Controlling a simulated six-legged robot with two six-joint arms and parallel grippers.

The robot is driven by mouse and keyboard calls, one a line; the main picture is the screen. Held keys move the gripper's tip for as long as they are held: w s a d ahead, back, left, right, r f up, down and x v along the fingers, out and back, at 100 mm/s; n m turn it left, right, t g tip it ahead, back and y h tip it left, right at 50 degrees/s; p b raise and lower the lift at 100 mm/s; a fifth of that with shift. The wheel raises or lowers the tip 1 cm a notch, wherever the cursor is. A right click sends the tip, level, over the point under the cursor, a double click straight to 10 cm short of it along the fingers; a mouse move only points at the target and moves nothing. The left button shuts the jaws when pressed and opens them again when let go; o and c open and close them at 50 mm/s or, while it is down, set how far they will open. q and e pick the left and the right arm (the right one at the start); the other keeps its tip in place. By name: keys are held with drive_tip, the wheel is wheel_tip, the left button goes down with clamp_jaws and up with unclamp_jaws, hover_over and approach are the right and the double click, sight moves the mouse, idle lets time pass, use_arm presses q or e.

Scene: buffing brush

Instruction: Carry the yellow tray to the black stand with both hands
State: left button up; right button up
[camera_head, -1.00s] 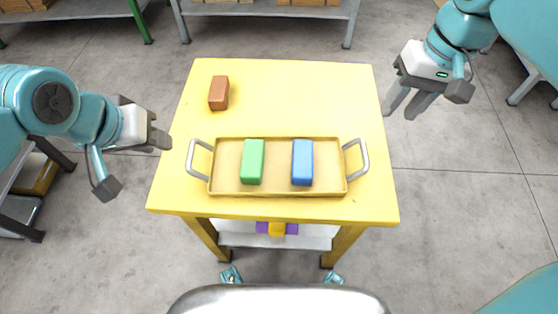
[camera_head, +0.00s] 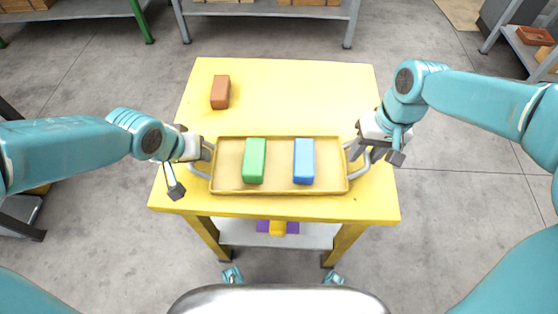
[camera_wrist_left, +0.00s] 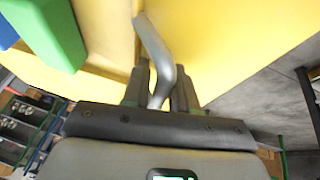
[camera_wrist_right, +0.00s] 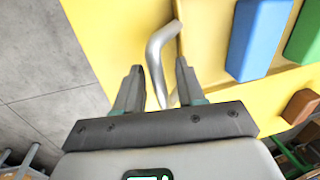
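The yellow tray (camera_head: 230,185) lies flat on the yellow table, with a green block (camera_head: 254,161) and a blue block (camera_head: 304,161) on it. Grey handles stick out at both ends. My left gripper (camera_head: 206,150) is at the left handle; in the left wrist view its fingers close narrowly on that handle (camera_wrist_left: 155,50). My right gripper (camera_head: 358,152) is at the right handle; in the right wrist view its fingers are spread, with the handle (camera_wrist_right: 158,45) between them and gaps beside it. I cannot make out the black stand for sure.
A brown block (camera_head: 220,92) stands on the yellow table (camera_head: 290,90) at the back left. Shelves (camera_head: 270,10) stand at the back. A dark grey unit (camera_head: 505,12) is at the top right. The floor around the table is mostly clear.

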use_arm(q)
drive_tip(key=shift+f, duration=0.15)
use_arm(e)
drive_tip(key=shift+f, duration=0.15)
use_arm(q)
clamp_jaws()
use_arm(e)
clamp_jaws()
